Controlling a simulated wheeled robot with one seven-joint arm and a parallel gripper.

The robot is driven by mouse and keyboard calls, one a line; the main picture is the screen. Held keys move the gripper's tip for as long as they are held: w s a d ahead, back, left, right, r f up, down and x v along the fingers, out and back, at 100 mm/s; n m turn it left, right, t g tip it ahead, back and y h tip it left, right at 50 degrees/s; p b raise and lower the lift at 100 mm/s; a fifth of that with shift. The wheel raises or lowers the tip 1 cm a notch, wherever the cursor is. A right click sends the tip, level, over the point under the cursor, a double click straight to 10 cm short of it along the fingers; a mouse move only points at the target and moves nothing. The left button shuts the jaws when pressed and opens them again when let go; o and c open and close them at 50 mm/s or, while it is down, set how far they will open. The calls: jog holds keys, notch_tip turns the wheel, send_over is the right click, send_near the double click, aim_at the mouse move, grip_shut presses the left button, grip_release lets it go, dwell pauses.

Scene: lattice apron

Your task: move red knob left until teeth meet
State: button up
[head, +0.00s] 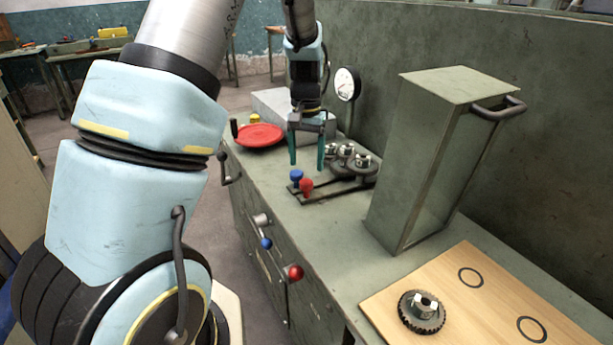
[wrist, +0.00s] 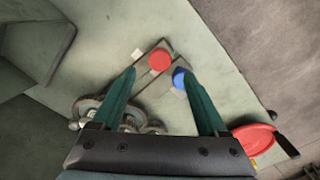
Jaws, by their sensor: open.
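The red knob (head: 306,187) stands on a dark slide rail on the green bench, beside the blue knob (head: 296,176). Several toothed gears (head: 362,164) sit behind the knobs; whether their teeth touch is too small to tell. My gripper (head: 306,166) is open and empty, pointing down, with its green fingers above and just behind the knobs. In the wrist view the red knob (wrist: 160,60) shows between and slightly beyond the fingertips (wrist: 155,73). The blue knob (wrist: 179,78) lies by the right fingertip. The left finger partly hides the gears (wrist: 88,106).
A tall green box with a handle (head: 425,150) stands right of the gears. A wooden board (head: 470,300) with a loose gear (head: 421,311) is at the front. A red disc (head: 260,135) lies left of my gripper, and a dial gauge (head: 346,84) stands behind.

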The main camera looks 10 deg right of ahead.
notch_tip(320, 180, up, 5)
jog(key=shift+f+b, duration=0.1)
jog(key=shift+b, duration=0.2)
jog(key=s+a+n, duration=0.3)
jog(key=s+a, duration=0.3)
jog(key=a, duration=0.5)
jog(key=s+a+n+t, duration=0.1)
jog(key=s+a+n, duration=0.1)
jog(key=s+a, duration=0.5)
jog(key=a, duration=0.4)
jog(key=shift+s+f+n+t, duration=0.25)
jog(key=shift+s+n+t, duration=0.05)
jog(key=shift+n, duration=0.1)
